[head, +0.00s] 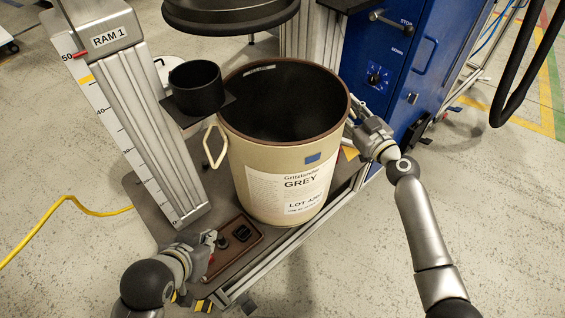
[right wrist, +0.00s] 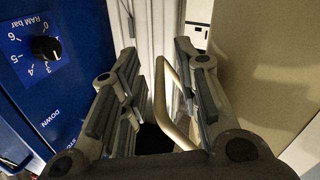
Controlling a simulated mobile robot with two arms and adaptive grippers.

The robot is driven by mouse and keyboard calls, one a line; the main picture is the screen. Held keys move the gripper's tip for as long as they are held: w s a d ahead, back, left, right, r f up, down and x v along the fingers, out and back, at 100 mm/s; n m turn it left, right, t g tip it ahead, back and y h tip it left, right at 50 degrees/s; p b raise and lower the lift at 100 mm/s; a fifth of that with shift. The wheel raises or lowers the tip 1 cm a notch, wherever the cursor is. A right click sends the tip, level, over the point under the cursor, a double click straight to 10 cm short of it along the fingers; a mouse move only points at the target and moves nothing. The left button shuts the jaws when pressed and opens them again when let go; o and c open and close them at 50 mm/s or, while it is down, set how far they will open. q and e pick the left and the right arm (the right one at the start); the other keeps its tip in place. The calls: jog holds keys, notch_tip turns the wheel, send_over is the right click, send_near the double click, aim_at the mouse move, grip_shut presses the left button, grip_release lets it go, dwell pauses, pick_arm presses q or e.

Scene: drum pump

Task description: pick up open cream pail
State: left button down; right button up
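The open cream pail (head: 243,178) stands upright on a dark base plate, with a dark inside and a label reading GREY and LOT. A pale loop handle (head: 214,147) sticks out on its left side. My right gripper (head: 354,112) is at the pail's right side. In the right wrist view, the right gripper (right wrist: 158,75) is open, with the pail's other loop handle (right wrist: 172,95) between its fingers and the pail wall (right wrist: 265,65) to the right.
The RAM 1 column (head: 130,100) with its scale stands left of the pail, with a black cup (head: 197,90) on a bracket. A black round plate (head: 230,14) hangs behind. A blue cabinet (head: 385,85) stands close at right.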

grip_shut()
dwell(0.3)
jog(key=shift+w+d+r, duration=0.1)
jog(key=shift+w+r, duration=0.05)
jog(key=shift+r, duration=0.25)
